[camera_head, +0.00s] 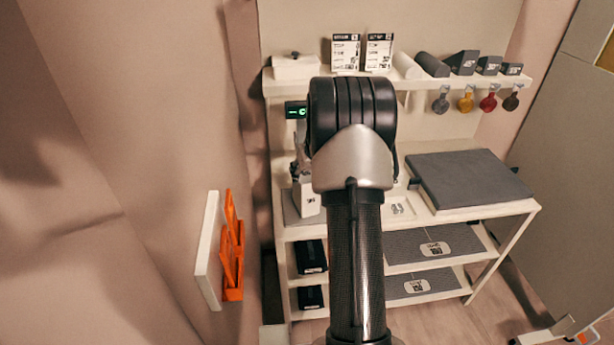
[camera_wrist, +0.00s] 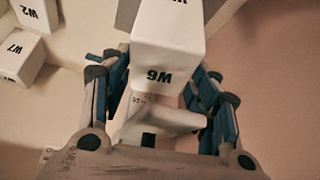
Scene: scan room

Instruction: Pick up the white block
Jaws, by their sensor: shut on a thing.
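The white block (camera_wrist: 168,38) fills the top centre of the wrist view, with an upside-down dark mark that looks like W6. My gripper (camera_wrist: 161,84) is shut on it, with one blue-and-grey finger along each side. In the head view a white block (camera_head: 306,203) with a dark mark shows below my gripper (camera_head: 301,172), partly hidden by my arm. I cannot tell whether the held block touches the surface under it.
Two other white blocks, marked W7 (camera_wrist: 19,55) and W2 (camera_wrist: 37,12), stand at the left of the wrist view. A shelf (camera_head: 425,82) with boxes is above the bench, and a grey pad (camera_head: 470,180) lies at right. An orange holder (camera_head: 232,250) hangs on the left wall.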

